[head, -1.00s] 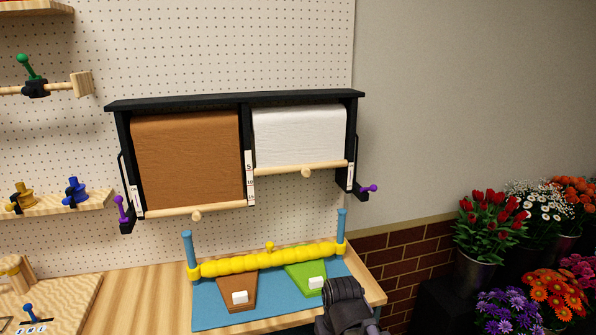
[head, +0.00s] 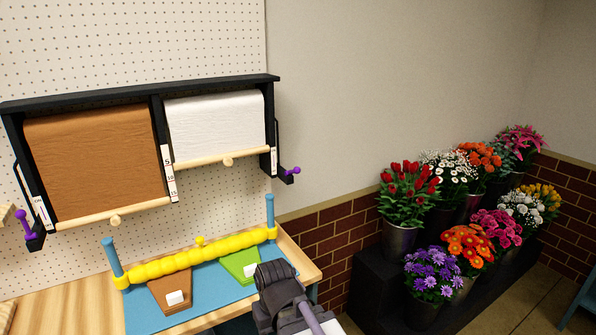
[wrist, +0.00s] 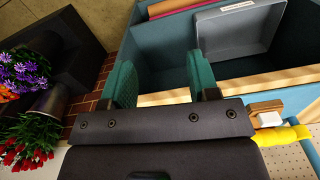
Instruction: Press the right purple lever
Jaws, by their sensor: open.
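The right purple lever (head: 292,171) sticks out from the right end of the black paper-roll holder (head: 200,86) on the pegboard. The left purple lever (head: 25,224) is at the holder's left end. In the head view my arm is at the bottom centre, below and apart from the right lever, and my fingertips are hidden there. In the wrist view my gripper (wrist: 158,82) has two green fingers spread apart with nothing between them. Neither lever shows in the wrist view.
Brown paper (head: 95,165) and white paper (head: 217,128) hang in the holder. Below is a blue mat (head: 215,287) with a yellow bar (head: 190,257). Flower buckets (head: 399,240) stand on black steps at right. In the wrist view a grey tray (wrist: 240,35) sits in a blue box.

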